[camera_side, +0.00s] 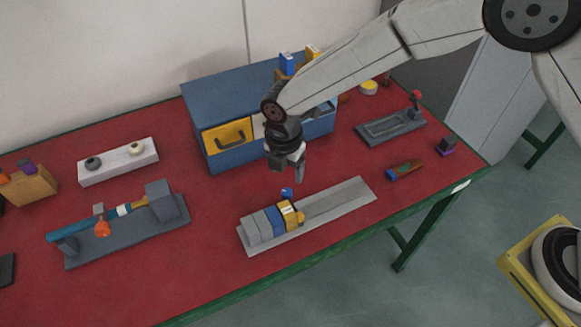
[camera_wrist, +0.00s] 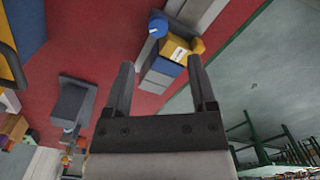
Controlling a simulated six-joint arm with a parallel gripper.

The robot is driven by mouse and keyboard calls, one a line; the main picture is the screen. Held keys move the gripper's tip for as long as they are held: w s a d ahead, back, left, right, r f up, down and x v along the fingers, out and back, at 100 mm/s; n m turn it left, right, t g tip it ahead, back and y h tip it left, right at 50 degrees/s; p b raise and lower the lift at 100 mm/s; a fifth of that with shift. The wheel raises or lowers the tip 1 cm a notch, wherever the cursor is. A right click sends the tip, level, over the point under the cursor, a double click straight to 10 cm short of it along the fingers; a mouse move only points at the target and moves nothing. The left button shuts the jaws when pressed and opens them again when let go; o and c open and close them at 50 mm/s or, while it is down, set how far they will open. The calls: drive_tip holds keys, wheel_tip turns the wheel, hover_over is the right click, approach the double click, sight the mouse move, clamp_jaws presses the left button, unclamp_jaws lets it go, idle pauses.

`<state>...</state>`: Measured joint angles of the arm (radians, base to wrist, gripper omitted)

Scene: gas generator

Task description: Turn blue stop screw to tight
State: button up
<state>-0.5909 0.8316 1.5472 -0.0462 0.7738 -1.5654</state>
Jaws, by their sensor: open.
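The blue stop screw (camera_side: 287,192) sticks up behind the yellow block (camera_side: 289,214) on the grey rail (camera_side: 335,205). In the wrist view the blue screw (camera_wrist: 158,27) shows beyond my left finger, beside the yellow block (camera_wrist: 175,48). A yellow knob (camera_side: 300,217) sits on the block's front side. A blue block (camera_side: 274,219) and grey blocks (camera_side: 256,227) stand to its left on the rail. My gripper (camera_side: 300,172) is open and empty, above and behind the screw, apart from it. In the wrist view its two fingers (camera_wrist: 163,85) are spread.
A blue cabinet (camera_side: 215,95) with a yellow drawer (camera_side: 228,136) stands behind the rail. A grey fixture (camera_side: 125,235) lies to the left. A grey plate (camera_side: 385,128) and a small blue-brown part (camera_side: 404,170) lie to the right. Bare red table surrounds the rail.

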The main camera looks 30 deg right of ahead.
sight(287, 191)
drive_tip(key=shift+w+d, duration=0.1)
drive_tip(key=shift+w, duration=0.05)
drive_tip(key=shift+f, duration=3.85)
clamp_jaws()
